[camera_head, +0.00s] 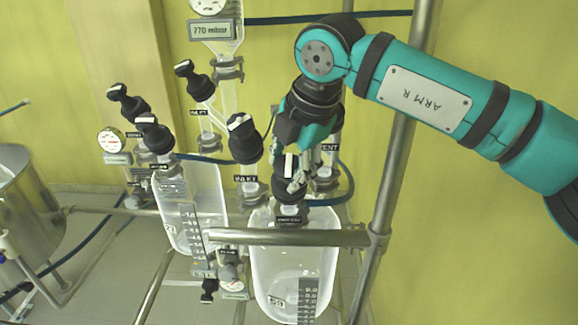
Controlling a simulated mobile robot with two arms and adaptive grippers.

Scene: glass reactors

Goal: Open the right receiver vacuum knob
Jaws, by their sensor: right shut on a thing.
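The right receiver (262,250) is a clear glass vessel with a level scale, in the lower middle of the head view. On its top stands a black valve with a black knob (289,166) marked by a white bar; the small label under it is too small to read. My right gripper (297,183) comes down from above and is shut on this knob, its fingers partly hiding the knob's right side. My left gripper is out of view.
Another black knob (241,125) over an INLET label stands close left of my gripper, and a VENT label (329,147) close right. A second glass receiver (188,205) is further left. Metal pipes (285,237) cross in front and rise at right. A steel tank (25,215) stands far left.

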